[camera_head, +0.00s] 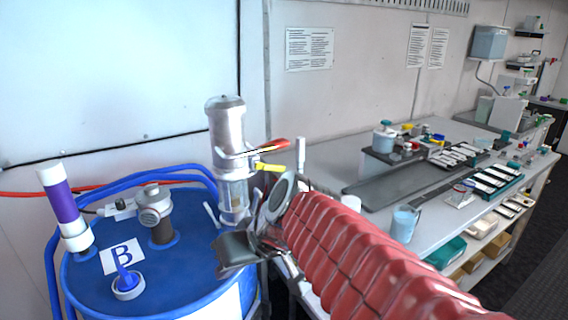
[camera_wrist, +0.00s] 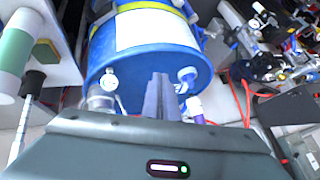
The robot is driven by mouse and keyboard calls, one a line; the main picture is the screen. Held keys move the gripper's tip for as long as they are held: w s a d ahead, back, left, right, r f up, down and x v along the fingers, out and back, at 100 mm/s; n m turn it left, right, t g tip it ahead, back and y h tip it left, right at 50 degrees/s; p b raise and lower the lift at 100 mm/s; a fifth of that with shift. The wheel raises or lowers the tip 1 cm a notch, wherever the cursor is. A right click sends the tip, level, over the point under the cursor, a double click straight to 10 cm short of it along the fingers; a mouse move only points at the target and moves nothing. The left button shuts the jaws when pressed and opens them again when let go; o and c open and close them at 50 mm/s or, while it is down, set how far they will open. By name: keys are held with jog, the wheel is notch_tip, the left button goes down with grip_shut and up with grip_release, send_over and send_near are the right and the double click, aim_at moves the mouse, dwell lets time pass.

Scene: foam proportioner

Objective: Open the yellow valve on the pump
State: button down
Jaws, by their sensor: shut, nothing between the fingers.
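The pump (camera_head: 228,150) is a grey metal cylinder with a clear lower section, standing upright at the right edge of the blue drum (camera_head: 190,270). Its yellow valve handle (camera_head: 268,167) sticks out to the right, just below a red handle (camera_head: 270,146). My gripper (camera_wrist: 158,78) is shut and empty, its fingers together in front of the blue drum (camera_wrist: 150,62) in the wrist view. In the head view its dark body (camera_head: 238,250) is below the yellow handle and apart from it. I cannot make out the yellow handle in the wrist view.
A purple and white tube (camera_head: 62,205), a grey fitting (camera_head: 153,205) and a B label (camera_head: 122,256) are on the drum top. Blue hoses (camera_head: 130,178) loop behind it. A crowded workbench (camera_head: 335,170) stands right of the pump. Space above the pump is free.

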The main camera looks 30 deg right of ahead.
jog(key=w+d+r+m+t, duration=0.1)
jog(key=w+d+r+t, duration=0.5)
jog(key=w+d, duration=0.55)
jog(key=d+r+m+t+h, duration=0.1)
jog(key=d+r, duration=0.1)
jog(key=d, duration=0.7)
jog(key=d+r+m+t+h, duration=0.1)
jog(key=d+r+h, duration=0.1)
jog(key=d, duration=0.7)
jog(key=shift+w+d+r+t, duration=0.2)
jog(key=shift+r+t, duration=0.1)
jog(key=shift+r, duration=0.55)
send_over(270, 167)
jog(key=s+d, duration=0.3)
jog(key=d, duration=0.2)
notch_tip(270, 167, down, 2)
jog(key=shift+w+a+f, duration=0.1)
jog(key=shift+a+f, duration=0.1)
jog(key=shift+f, duration=0.5)
jog(key=shift+w+a+f, duration=0.1)
jog(key=shift+a+f, duration=0.05)
jog(key=shift+f, duration=0.55)
jog(key=shift+a+f, duration=0.2)
jog(key=shift+f, duration=0.5)
